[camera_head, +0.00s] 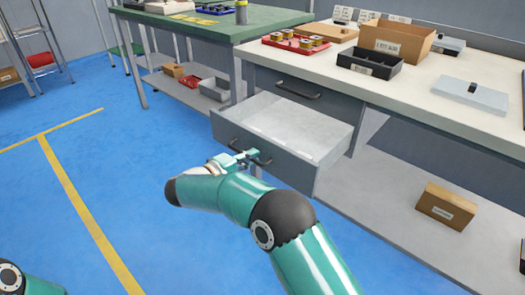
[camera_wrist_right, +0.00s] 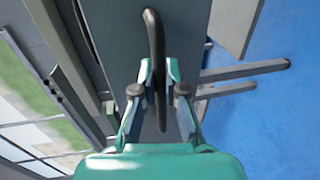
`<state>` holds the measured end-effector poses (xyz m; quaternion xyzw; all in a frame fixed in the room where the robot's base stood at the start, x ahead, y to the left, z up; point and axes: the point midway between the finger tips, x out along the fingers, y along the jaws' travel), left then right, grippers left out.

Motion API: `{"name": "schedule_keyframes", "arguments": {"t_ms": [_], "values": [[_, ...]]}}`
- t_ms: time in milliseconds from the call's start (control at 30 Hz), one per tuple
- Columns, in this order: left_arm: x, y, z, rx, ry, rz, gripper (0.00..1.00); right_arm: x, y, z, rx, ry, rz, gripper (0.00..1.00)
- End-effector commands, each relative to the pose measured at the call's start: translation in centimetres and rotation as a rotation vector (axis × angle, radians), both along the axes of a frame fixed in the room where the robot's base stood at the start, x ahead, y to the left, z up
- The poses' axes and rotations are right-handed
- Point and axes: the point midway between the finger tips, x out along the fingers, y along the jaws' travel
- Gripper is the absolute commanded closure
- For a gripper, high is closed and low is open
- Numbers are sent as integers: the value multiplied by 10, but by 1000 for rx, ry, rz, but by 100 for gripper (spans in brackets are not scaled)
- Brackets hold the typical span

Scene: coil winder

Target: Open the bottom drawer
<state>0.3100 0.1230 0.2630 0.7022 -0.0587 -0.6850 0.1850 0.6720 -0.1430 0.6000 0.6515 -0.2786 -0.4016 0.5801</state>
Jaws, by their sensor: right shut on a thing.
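The bottom drawer (camera_head: 297,172) is a grey drawer under the workbench. It is pulled well out, and its light inside is empty. My right gripper (camera_head: 262,158) is at the drawer's front face, shut on the dark bar handle. In the right wrist view, the handle (camera_wrist_right: 155,60) runs between the two fingers of the gripper (camera_wrist_right: 160,75). The upper drawer (camera_head: 305,91) is shut, with its own dark handle. Only a piece of my left arm shows at the lower left corner, and the left gripper is out of view.
The workbench top (camera_head: 440,105) carries a cardboard box (camera_head: 396,42), a black tray (camera_head: 368,64) and a red tray of spools (camera_head: 296,43). A carton (camera_head: 446,206) stands on the lower shelf. The blue floor (camera_head: 130,165) left of the drawer is clear.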

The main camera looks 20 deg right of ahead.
Motion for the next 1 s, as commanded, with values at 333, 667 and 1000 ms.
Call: {"name": "schedule_keyframes", "arguments": {"t_ms": [333,667,1000], "values": [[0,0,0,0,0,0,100,-23,45,-5,-2,14,-14,100],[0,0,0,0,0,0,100,-26,54,-6,-1,15,-14,100],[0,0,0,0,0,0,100,-26,57,-5,-1,13,-8,66]]}}
